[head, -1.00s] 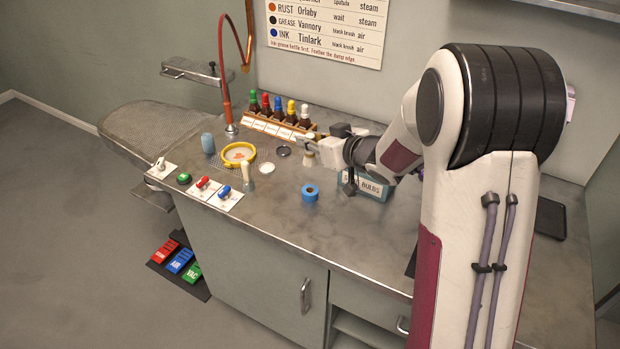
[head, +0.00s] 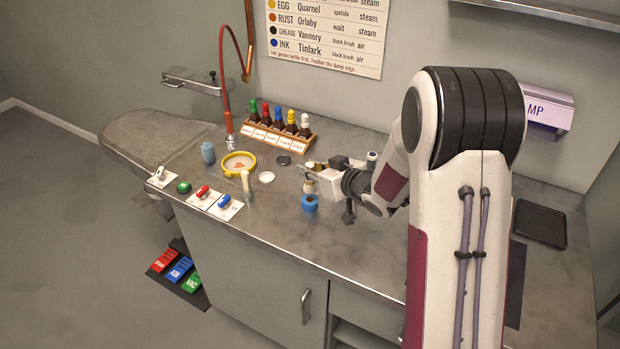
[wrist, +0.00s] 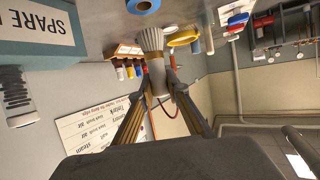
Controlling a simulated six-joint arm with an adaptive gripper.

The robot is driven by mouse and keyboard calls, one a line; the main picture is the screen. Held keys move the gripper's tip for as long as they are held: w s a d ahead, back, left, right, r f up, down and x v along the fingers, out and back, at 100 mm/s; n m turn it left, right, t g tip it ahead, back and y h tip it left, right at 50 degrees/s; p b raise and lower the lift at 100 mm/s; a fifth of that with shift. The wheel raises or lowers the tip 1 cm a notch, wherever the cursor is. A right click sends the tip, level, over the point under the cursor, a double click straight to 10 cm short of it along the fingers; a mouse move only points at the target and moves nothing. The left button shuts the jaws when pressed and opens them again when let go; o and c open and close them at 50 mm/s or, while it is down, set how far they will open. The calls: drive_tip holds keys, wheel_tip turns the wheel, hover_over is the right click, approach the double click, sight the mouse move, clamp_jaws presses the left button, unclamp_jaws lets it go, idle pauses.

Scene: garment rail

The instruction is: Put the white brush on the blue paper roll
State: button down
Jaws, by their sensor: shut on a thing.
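My gripper (head: 308,172) is shut on the white brush (head: 310,186), which hangs just behind the blue paper roll (head: 309,204) in the head view. Whether the brush touches the roll is unclear. In the wrist view my fingers (wrist: 157,80) pinch the brush's pale handle, and its greyish bristles (wrist: 150,40) point away from my gripper. The blue roll (wrist: 143,6) shows at the top edge of the wrist view, apart from the bristles in that picture.
Left of the roll are a white disc (head: 266,177), a standing pale brush (head: 247,187), a yellow-rimmed dish (head: 239,162) and a blue cylinder (head: 208,153). A bottle rack (head: 275,138) stands behind. A box marked SPARE (wrist: 40,35) is near my gripper.

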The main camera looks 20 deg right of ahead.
sight(310, 182)
drive_tip(key=shift+f, duration=1.65)
drive_tip(key=shift+f, duration=0.1)
drive_tip(key=c, duration=2)
unclamp_jaws()
drive_tip(key=shift+o, duration=0.2)
drive_tip(key=v, duration=1.2)
